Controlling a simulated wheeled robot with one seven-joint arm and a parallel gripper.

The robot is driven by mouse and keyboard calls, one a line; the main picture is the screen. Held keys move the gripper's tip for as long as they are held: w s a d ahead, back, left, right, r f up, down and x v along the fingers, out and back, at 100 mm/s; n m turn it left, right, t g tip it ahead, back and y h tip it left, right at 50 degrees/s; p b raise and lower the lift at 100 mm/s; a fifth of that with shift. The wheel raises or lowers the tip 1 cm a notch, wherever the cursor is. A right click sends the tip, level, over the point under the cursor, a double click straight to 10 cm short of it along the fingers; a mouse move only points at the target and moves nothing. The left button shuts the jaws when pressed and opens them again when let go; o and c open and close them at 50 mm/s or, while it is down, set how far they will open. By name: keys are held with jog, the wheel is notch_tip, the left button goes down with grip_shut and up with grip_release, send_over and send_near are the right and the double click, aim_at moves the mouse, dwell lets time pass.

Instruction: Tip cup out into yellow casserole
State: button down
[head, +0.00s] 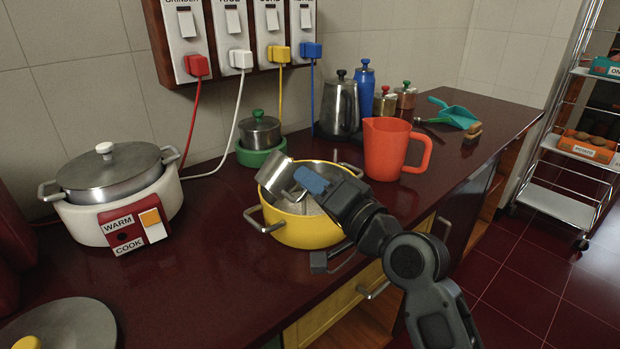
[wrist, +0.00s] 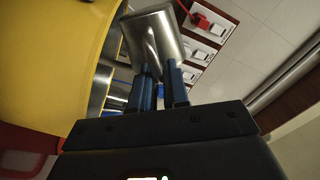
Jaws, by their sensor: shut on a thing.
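The yellow casserole (head: 300,232) stands on the dark red counter with a metal handle on each side. Its yellow wall also fills the left of the wrist view (wrist: 40,60). A steel cup (head: 275,174) is held tilted over the casserole's left part. My gripper (head: 298,190) is shut on the cup; its blue fingers (wrist: 160,88) close on it in the wrist view, where the cup (wrist: 150,36) shows beyond them. Something pale shows inside the casserole, partly hidden by my gripper. I cannot tell whether anything is left in the cup.
A rice cooker (head: 110,195) stands left and a small lidded pot (head: 260,133) behind. An orange-red jug (head: 388,150) stands close at the right, near a steel canister (head: 339,108). A grey lid (head: 70,325) lies front left. The front middle counter is clear.

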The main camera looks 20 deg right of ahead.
jog(key=shift+w+d+r+m+h+p, duration=0.2)
jog(key=shift+d+m+p, duration=0.45)
jog(key=shift+m+p, duration=1.45)
jog(key=shift+w+d+r+m+h+p, duration=0.25)
jog(key=shift+d+m+p, duration=0.35)
jog(key=shift+m+p, duration=1.55)
jog(key=shift+w+d+r+m+h+p, duration=0.25)
jog(key=shift+d+m+p, duration=0.4)
jog(key=shift+m+p, duration=1.45)
jog(key=shift+s+m+b, duration=0.15)
jog(key=shift+m+b, duration=0.4)
jog(key=shift+m, duration=0.2)
